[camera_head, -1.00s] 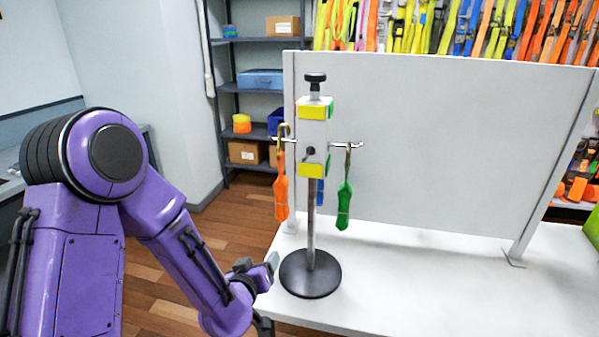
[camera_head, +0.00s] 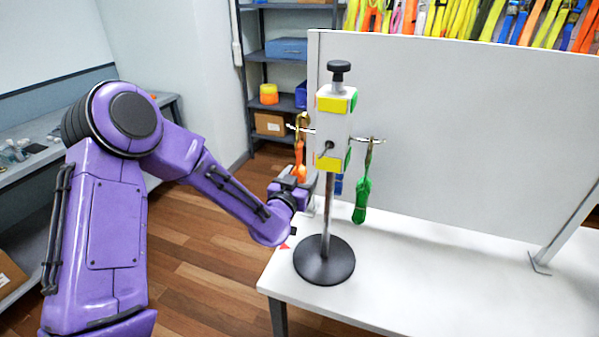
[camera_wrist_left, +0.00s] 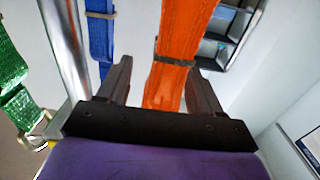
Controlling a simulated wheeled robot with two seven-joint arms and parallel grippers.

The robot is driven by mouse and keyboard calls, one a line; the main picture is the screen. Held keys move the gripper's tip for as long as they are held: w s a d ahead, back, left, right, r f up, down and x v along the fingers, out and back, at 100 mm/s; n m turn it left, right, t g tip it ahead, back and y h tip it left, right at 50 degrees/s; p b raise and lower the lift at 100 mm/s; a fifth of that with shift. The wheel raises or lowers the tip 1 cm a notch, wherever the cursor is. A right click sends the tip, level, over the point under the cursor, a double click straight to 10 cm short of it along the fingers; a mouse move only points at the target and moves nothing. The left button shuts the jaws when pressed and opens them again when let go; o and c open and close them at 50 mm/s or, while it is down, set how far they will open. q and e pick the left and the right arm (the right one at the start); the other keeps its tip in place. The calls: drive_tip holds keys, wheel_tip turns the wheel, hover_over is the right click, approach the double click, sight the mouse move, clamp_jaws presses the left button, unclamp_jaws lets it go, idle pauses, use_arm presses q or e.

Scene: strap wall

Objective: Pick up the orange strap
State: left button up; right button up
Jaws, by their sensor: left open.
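The orange strap (camera_head: 299,152) hangs from a hook on the left side of the stand; its lower part is hidden behind my left gripper (camera_head: 295,187). In the left wrist view the orange strap (camera_wrist_left: 178,50) shows between the two dark fingers of the left gripper (camera_wrist_left: 160,75), with a dark band around it. The fingers are open, with a clear gap to the strap on the left and little gap on the right. I cannot tell exactly how deep the strap sits between them. My right gripper is not in view.
The stand's pole (camera_head: 328,205) and round base (camera_head: 324,260) are on the white table (camera_head: 430,280), close right of the gripper. A green strap (camera_head: 362,195) hangs from the right hook; a blue strap (camera_wrist_left: 100,35) hangs behind. A white panel (camera_head: 450,130) stands behind.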

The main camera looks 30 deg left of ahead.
use_arm(q)
drive_tip(key=shift+x, duration=0.95)
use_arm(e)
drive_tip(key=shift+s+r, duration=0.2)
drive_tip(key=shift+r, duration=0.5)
use_arm(q)
drive_tip(key=shift+w+r, duration=0.1)
drive_tip(key=shift+c, duration=0.9)
drive_tip(key=c, duration=1)
drive_tip(key=shift+a, duration=0.15)
drive_tip(key=shift+r, duration=0.2)
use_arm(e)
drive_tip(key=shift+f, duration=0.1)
